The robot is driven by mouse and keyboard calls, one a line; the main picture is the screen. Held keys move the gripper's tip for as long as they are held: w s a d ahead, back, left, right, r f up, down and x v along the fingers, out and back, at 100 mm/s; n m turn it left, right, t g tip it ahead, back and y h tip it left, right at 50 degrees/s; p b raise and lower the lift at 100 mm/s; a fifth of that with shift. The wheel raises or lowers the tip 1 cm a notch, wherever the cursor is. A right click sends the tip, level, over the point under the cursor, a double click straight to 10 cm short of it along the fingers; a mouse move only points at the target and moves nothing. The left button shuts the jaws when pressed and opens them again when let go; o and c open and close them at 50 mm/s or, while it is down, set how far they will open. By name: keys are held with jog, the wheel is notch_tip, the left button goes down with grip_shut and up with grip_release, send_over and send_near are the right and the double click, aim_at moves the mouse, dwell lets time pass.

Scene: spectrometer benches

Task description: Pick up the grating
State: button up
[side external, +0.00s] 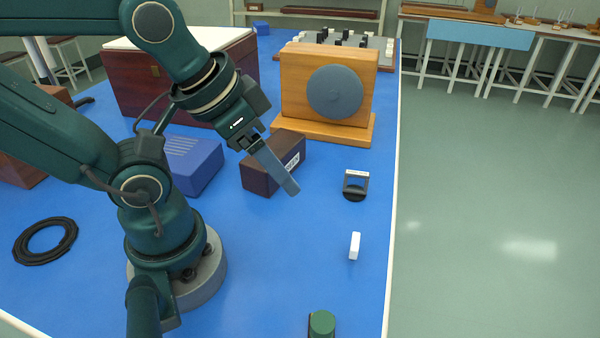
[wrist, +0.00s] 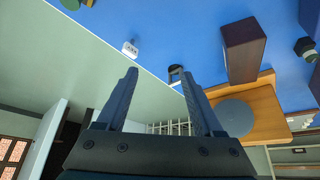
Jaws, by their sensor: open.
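A small white upright block (side external: 354,246) stands on the blue bench top near its right edge; I take it to be the grating. In the wrist view the white block (wrist: 129,48) shows dark marks on its face, too small to read. My gripper (side external: 290,188) hangs in the air above the bench, to the left of and farther back than the block. In the wrist view my gripper (wrist: 158,76) has its fingers apart with nothing between them. The block is beyond the left fingertip and not touched.
A framed holder on a round black base (side external: 355,186) stands behind the block. A dark brown box (side external: 273,165) and a wooden stand with a grey disc (side external: 335,92) are farther back. A green cylinder (side external: 322,323) is in front. The bench around the block is clear.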

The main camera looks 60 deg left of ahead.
jog(key=shift+o, duration=1.3)
jog(key=w+a+m+g+y, duration=0.1)
jog(key=w+a+m+y, duration=0.1)
jog(key=a+m+y, duration=0.35)
jog(key=m+t+y, duration=0.4)
jog(key=m+y, duration=0.1)
jog(key=m, duration=1.4)
send_over(357, 174)
jog(key=a, duration=0.2)
jog(key=shift+n, duration=0.25)
jog(key=f, duration=0.8)
jog(key=shift+d, duration=0.2)
jog(key=f, duration=0.1)
jog(key=d+f+m, duration=0.1)
jog(key=f, duration=0.1)
jog(key=d+f+m, duration=0.1)
jog(key=shift+s+f, duration=0.15)
jog(key=shift+f, duration=0.25)
jog(key=shift+x, duration=2.3)
